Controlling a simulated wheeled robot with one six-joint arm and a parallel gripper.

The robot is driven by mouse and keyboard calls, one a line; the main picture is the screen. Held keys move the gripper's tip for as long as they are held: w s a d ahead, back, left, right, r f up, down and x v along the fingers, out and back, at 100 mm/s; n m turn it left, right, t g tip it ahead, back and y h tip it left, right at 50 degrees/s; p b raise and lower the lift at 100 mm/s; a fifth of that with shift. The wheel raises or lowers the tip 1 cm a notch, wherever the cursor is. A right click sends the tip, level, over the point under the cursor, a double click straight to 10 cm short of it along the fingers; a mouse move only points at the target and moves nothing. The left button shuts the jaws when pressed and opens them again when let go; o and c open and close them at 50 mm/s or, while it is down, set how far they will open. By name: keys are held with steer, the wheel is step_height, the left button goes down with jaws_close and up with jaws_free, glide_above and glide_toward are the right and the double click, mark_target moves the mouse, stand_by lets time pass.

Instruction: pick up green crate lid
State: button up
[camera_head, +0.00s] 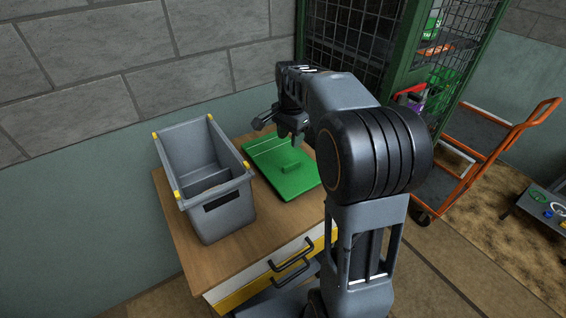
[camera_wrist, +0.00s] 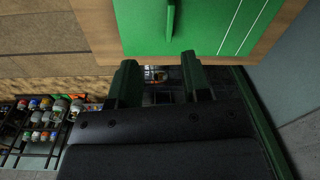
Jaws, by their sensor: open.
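The green crate lid (camera_head: 284,168) lies flat on the wooden top of a drawer cabinet, with a raised handle block in its middle. In the wrist view the lid (camera_wrist: 215,30) fills the top middle, with its handle bar (camera_wrist: 170,18) near the upper edge. My gripper (camera_head: 278,135) is above the far part of the lid in the head view. In the wrist view my gripper (camera_wrist: 160,75) is open, its two fingers apart with nothing between them. The fingertips appear just short of the lid's edge in that view. The height gap is hard to tell.
A grey open crate (camera_head: 208,180) with yellow corners stands left of the lid on the cabinet (camera_head: 235,255). A block wall (camera_head: 120,80) is behind. A green mesh cage (camera_head: 365,40) and an orange trolley (camera_head: 480,150) stand to the right. The wrist view shows shelves with jars (camera_wrist: 45,120).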

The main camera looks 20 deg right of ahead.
step_height(320, 180, down, 2)
steer(key=w+d+m, duration=0.2)
steer(key=w, duration=0.1)
glide_above(292, 163)
steer(key=shift+m+g, duration=0.3)
steer(key=f, duration=0.6)
steer(key=shift+s+a+f, duration=0.1)
steer(key=shift+s+f, duration=0.15)
steer(key=shift+f, duration=0.1)
steer(key=shift+w+f, duration=0.1)
steer(key=shift+f, duration=3)
steer(key=shift+c, duration=0.4)
jaws_close()
